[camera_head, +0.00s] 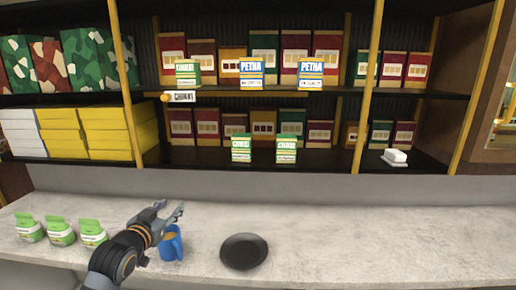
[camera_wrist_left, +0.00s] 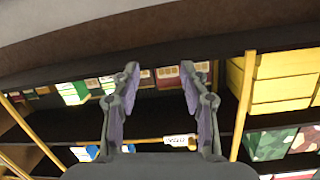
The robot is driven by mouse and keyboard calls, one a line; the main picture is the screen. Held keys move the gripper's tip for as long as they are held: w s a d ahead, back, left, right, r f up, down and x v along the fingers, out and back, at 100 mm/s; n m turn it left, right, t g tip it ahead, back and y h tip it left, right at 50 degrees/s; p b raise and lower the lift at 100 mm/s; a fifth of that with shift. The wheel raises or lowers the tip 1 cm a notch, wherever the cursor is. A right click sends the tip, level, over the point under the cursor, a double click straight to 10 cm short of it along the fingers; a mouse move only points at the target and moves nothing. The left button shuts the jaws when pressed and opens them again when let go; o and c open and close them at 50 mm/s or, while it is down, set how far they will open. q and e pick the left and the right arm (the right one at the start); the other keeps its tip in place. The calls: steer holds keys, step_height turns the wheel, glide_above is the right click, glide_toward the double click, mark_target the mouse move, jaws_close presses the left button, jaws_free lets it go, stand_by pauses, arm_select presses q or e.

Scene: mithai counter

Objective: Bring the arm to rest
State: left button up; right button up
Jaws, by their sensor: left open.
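My left arm reaches over the counter from the bottom left in the head view. Its gripper (camera_head: 171,208) is open, above the counter (camera_head: 340,235) and just behind and above a blue mug (camera_head: 173,245) with brownish contents. The arm partly hides the mug. In the left wrist view the two fingers of the gripper (camera_wrist_left: 159,74) are spread apart with nothing between them, and the shelves show beyond. My right gripper is not in view.
A dark round plate (camera_head: 244,251) lies right of the mug. Several green-and-white packets (camera_head: 61,232) stand at left. Behind, shelves hold boxes, yellow cartons (camera_head: 105,131) and a white dish (camera_head: 396,158). The counter's right side is clear.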

arm_select(q)
steer(key=s+d+f+g+y, duration=0.1)
steer(key=s+f+g, duration=0.2)
steer(key=s+f, duration=0.5)
steer(key=s+d+f+g, duration=0.1)
steer(key=s+f+g, duration=0.3)
steer(key=f, duration=0.6)
steer(key=s+f+n+g, duration=0.1)
steer(key=s+f+g, duration=0.1)
steer(key=s+f, duration=0.35)
steer(key=s+f+g+y, duration=0.1)
steer(key=s+f+g, duration=0.1)
steer(key=s, duration=0.6)
steer(key=s+f+n+g, duration=0.1)
steer(key=s+f+g, duration=0.15)
steer(key=s, duration=0.45)
step_height(320, 180, down, 28)
steer(key=s+a+f, duration=0.1)
steer(key=s+a, duration=0.1)
steer(key=s, duration=0.1)
steer(key=s+a+f+g, duration=0.1)
steer(key=s+f, duration=1.2)
steer(key=s, duration=0.4)
steer(key=shift+a+f, duration=0.15)
steer(key=shift+f, duration=0.15)
